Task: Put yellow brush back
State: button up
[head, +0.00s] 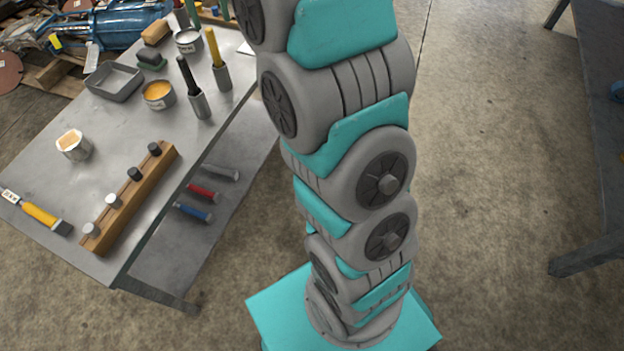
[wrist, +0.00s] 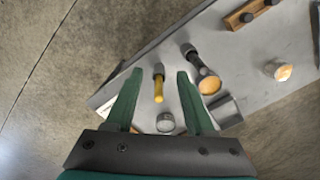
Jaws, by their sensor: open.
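A yellow-handled brush (head: 42,214) lies flat at the near left corner of the metal table, with a pale tag at one end and a dark head at the other. A yellow handle (head: 214,50) stands in a grey cup (head: 222,78) at the table's right side. It also shows in the wrist view (wrist: 158,90), lined up between my fingers and apart from them. My gripper (wrist: 159,74) is open and empty, pointing down towards the table from above. It is out of the head view.
On the table (head: 130,130) are a black handle in a cup (head: 198,104), an orange paint can (head: 158,94), a grey tray (head: 115,82), a small pot (head: 74,145) and a wooden rack (head: 130,195) with several dark and pale pegs. Tools lie on the lower shelf.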

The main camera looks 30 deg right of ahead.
jog(key=s+f, duration=0.4)
jog(key=s, duration=0.8)
jog(key=s+f+g, duration=0.1)
jog(key=s+f, duration=0.4)
jog(key=s, duration=0.7)
jog(key=s+f+n, duration=0.1)
jog(key=s+f, duration=0.4)
jog(key=s, duration=0.7)
jog(key=shift+d, duration=0.15)
